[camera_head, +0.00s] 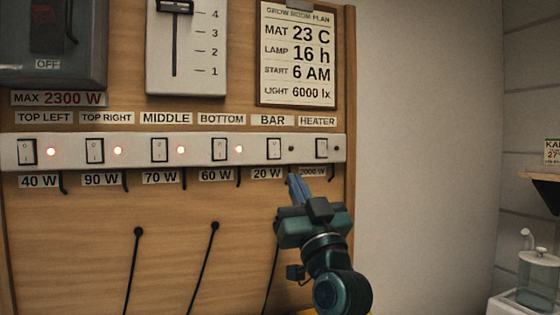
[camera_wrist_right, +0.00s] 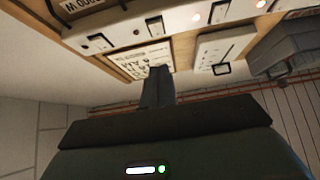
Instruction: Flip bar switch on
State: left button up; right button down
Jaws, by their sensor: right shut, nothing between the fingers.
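The bar switch (camera_head: 274,149) is a small white rocker in a dark frame on the white switch strip, under the label BAR and above 20 W. The lamp (camera_head: 291,149) to its right is dark. The bar switch also shows in the right wrist view (camera_wrist_right: 154,23). My right gripper (camera_head: 293,180) is shut and empty, its fingertips just below the strip and slightly right of the bar switch, seemingly apart from it. In the right wrist view the closed fingers (camera_wrist_right: 157,78) point toward the panel. My left gripper is not in view.
The heater switch (camera_head: 321,148) sits close to the right, its lamp dark. The bottom switch (camera_head: 219,149) is to the left, its lamp lit red like those farther left. Black cables hang below the strip. A dimmer slider (camera_head: 186,85) and a plan sheet (camera_head: 298,95) are above.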

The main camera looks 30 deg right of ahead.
aim_at(275, 154)
jog(key=w+r, duration=0.1)
jog(key=w, duration=0.1)
jog(key=w+d+r+p, duration=0.1)
jog(key=w, duration=0.2)
jog(key=w+d+r, duration=0.1)
jog(key=w, duration=0.2)
jog(key=shift+r+p, duration=0.35)
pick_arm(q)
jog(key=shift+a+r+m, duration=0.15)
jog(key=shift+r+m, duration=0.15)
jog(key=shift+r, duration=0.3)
pick_arm(e)
jog(key=shift+w+f, duration=0.1)
jog(key=shift+w, duration=0.35)
jog(key=shift+w+d+f, duration=0.1)
jog(key=shift+w+d, duration=0.05)
jog(key=shift+w, duration=0.15)
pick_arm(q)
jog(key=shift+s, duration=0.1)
pick_arm(e)
jog(key=shift+f, duration=0.1)
